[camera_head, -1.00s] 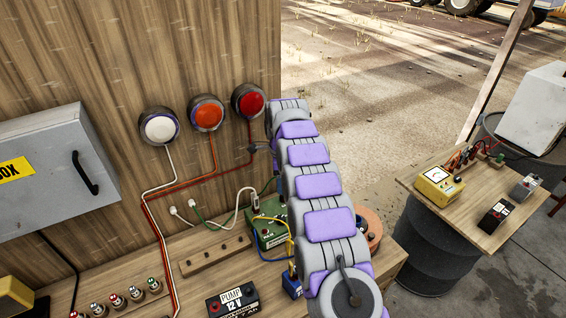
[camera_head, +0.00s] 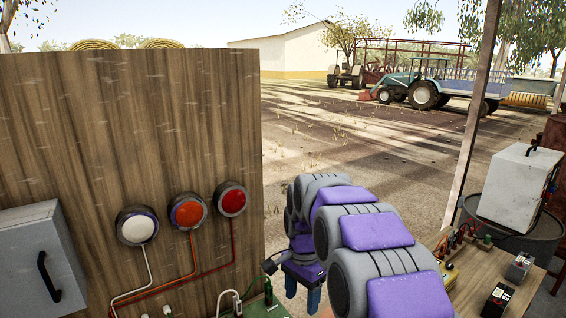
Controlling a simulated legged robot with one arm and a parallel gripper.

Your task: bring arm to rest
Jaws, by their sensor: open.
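My arm, in purple and grey segments, rises from the lower right of the head view and bends over near the middle. My gripper (camera_head: 302,292) hangs below the bend, pointing down, with two blue fingers apart. Nothing shows between them. It is to the right of the wooden panel's edge, beside the green box (camera_head: 262,311), which is cut off by the bottom of the picture. The nearer arm segments hide part of the area behind.
The wooden panel (camera_head: 120,110) carries white (camera_head: 137,228), orange (camera_head: 187,213) and red (camera_head: 232,201) round lights and a grey box (camera_head: 35,265). At right, a small wooden table (camera_head: 520,292) and a white case (camera_head: 517,180) stand near a post. Open ground lies behind.

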